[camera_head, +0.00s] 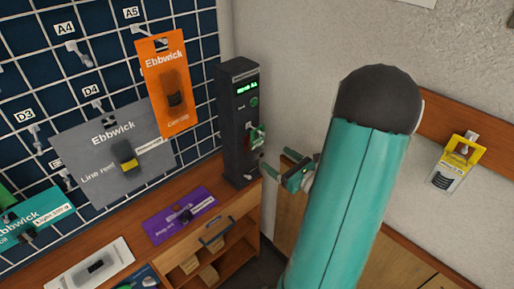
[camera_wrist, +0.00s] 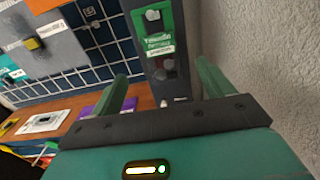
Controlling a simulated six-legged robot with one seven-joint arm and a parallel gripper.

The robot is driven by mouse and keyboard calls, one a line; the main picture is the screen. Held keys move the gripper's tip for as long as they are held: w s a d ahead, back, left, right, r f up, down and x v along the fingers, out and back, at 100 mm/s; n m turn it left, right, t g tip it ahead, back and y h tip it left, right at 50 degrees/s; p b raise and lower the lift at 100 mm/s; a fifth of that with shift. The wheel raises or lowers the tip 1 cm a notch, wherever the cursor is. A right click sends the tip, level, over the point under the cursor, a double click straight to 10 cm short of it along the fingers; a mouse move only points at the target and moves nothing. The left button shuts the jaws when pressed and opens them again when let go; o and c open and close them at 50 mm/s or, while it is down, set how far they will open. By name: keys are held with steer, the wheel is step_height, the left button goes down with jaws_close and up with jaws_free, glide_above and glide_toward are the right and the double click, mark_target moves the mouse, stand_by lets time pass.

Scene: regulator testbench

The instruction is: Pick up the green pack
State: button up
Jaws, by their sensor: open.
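A green pack (camera_wrist: 157,30) with a white label shows at the top of the wrist view, against the front of a dark upright tester (camera_wrist: 170,75). In the head view a small green and white piece (camera_head: 257,137) shows edge-on at the tester's (camera_head: 238,150) right side. My gripper (camera_head: 291,168) is in front of the tester, to the right of and below that piece. In the wrist view my gripper's (camera_wrist: 163,85) two green fingers are spread with nothing between them, and the pack lies beyond and above them.
An orange pack (camera_head: 168,85), a grey pack (camera_head: 100,160) and a teal pack (camera_head: 35,222) are at the wall grid. A purple pack (camera_head: 181,215) and a white pack (camera_head: 90,265) lie on the wooden bench. A yellow-topped pack (camera_head: 459,160) hangs at the right.

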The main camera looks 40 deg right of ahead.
mark_target(260, 147)
steer(key=w, duration=1)
steer(key=shift+a+f, duration=0.1)
steer(key=shift+f, duration=0.15)
steer(key=c, duration=1.2)
steer(key=shift+o, duration=0.2)
steer(key=shift+r, duration=0.15)
